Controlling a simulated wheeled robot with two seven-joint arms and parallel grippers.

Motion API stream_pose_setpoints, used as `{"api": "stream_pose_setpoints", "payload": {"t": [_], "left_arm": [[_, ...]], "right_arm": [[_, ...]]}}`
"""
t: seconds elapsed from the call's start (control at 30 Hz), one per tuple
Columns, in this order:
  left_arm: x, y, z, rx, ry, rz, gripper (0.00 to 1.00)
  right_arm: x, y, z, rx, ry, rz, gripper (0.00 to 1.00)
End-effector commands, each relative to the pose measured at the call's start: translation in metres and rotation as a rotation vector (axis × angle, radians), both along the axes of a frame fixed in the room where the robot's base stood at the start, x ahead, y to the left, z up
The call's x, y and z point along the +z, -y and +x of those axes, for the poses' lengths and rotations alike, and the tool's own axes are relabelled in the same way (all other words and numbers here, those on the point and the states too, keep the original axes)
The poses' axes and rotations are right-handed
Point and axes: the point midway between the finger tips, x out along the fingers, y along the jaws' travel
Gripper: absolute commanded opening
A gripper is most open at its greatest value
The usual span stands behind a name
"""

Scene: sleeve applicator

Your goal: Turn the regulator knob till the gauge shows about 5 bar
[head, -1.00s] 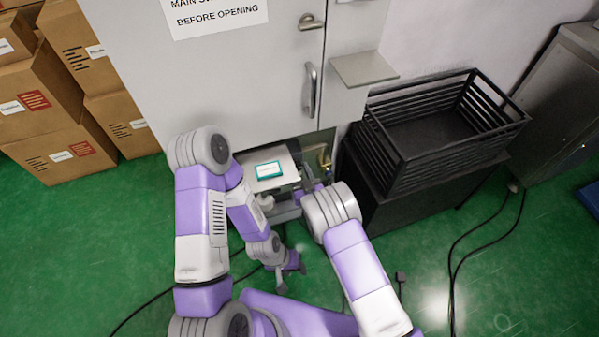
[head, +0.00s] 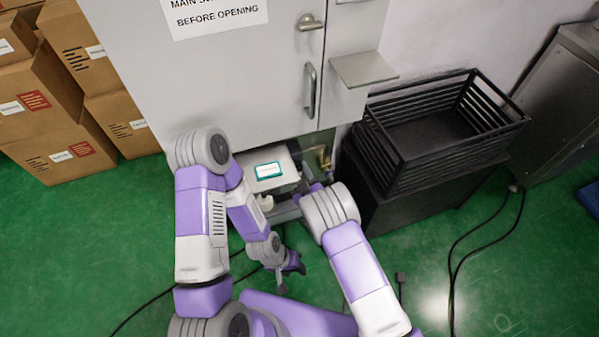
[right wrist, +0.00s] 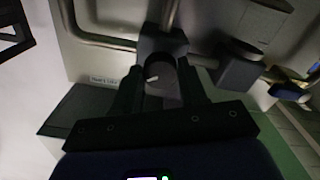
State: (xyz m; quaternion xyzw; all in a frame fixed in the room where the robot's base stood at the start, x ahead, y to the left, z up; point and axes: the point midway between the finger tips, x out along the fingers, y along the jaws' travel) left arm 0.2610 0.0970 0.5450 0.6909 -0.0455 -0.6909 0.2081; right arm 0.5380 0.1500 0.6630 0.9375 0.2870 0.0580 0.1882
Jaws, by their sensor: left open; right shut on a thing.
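In the right wrist view, my right gripper (right wrist: 161,92) is shut on a dark rounded knob (right wrist: 163,88), a finger on each side. A small pale mark shows on it. The knob sits below a dark regulator body (right wrist: 163,44) on a grey pipe. I cannot make out a gauge face or a reading in either view. In the head view, the right gripper is mostly hidden by my own wrist, near the recess below the cabinet. My left gripper (head: 289,272) is open and empty, low above the green floor, apart from the regulator.
A grey cabinet (head: 225,85) stands above the recess. A box with a teal-edged label (head: 283,180) and a brass fitting (head: 323,156) are in the recess. A black crate (head: 440,135) stands at the right, cartons (head: 55,125) at the left. Cables (head: 455,265) cross the floor.

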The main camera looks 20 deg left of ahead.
Motion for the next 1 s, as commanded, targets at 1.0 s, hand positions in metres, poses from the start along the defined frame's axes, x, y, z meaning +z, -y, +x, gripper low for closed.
{"api": "stream_pose_setpoints", "payload": {"t": [1.0], "left_arm": [[0.0, 0.0, 0.0, 0.0, 0.0, 0.0, 0.47]], "right_arm": [[0.0003, 0.0014, 0.0001, 0.001, 0.539, -0.804, 0.11]]}}
